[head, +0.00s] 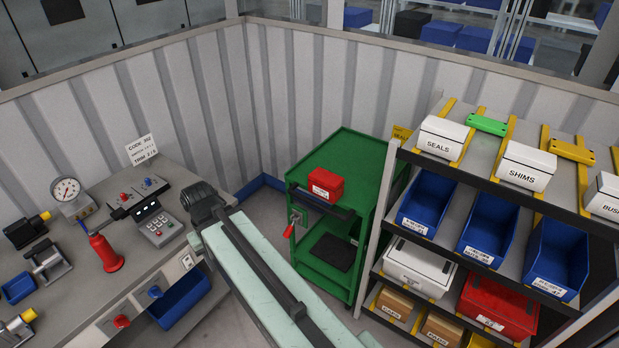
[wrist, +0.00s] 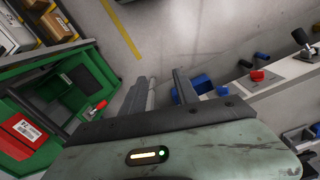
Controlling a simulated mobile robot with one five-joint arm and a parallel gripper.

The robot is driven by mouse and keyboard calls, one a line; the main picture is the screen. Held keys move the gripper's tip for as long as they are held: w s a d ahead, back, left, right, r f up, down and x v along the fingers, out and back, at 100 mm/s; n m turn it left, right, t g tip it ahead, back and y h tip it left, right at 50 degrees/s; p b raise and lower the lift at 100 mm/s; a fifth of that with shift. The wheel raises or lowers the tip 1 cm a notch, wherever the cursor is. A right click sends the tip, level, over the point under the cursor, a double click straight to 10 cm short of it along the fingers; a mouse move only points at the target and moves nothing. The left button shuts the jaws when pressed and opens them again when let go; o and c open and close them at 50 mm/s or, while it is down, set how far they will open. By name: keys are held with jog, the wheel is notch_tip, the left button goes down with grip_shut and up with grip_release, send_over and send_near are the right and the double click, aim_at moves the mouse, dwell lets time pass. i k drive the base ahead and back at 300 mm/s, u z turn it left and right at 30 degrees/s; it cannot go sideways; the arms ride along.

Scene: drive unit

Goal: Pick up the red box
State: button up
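A small red box (head: 326,185) with a white label sits on the top of the green cart (head: 352,158), near its front left edge. In the wrist view the red box (wrist: 22,134) is at the far left, on the green cart (wrist: 78,60). My gripper (wrist: 163,88) shows in the wrist view with its two fingers apart and nothing between them. It is off to the right of the box and not touching it. In the head view my pale green arm reaches up and left from the bottom, left of the cart; the fingers cannot be made out there.
A shelf rack (head: 470,170) with white boxes, blue bins and a larger red bin (head: 497,310) stands right of the cart. A grey workbench (head: 110,290) with a gauge, a red bottle-like object (head: 105,254) and a keypad is at left. Ribbed wall panels close the back.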

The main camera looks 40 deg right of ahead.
aim_at(329, 187)
jog(key=i, duration=1.2)
jog(key=z, duration=0.1)
